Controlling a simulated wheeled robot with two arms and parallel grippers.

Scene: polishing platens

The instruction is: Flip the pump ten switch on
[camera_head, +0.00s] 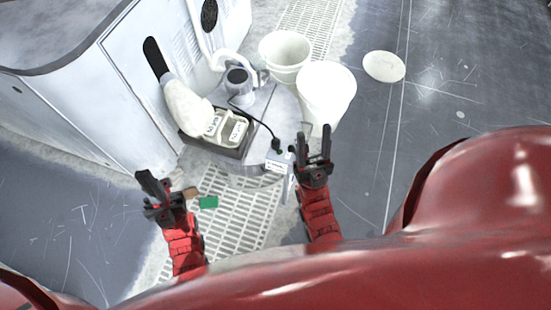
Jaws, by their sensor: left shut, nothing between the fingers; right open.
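A small white box with a label (277,163) sits at the right edge of the round grey table, with a dark plug and a green spot at its top. A black cable runs from it to a grey cylindrical pump (240,88). I cannot read the label or make out the switch position. My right gripper (313,137) is open and empty, just right of the box, fingers pointing up in the picture. I cannot tell whether it touches the box. My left gripper (150,186) is shut and empty, well left of the box, over the floor.
Two white buckets (284,52) (326,90) stand behind. A green piece (208,202) shows near my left gripper. A white machine (130,85) stands left.

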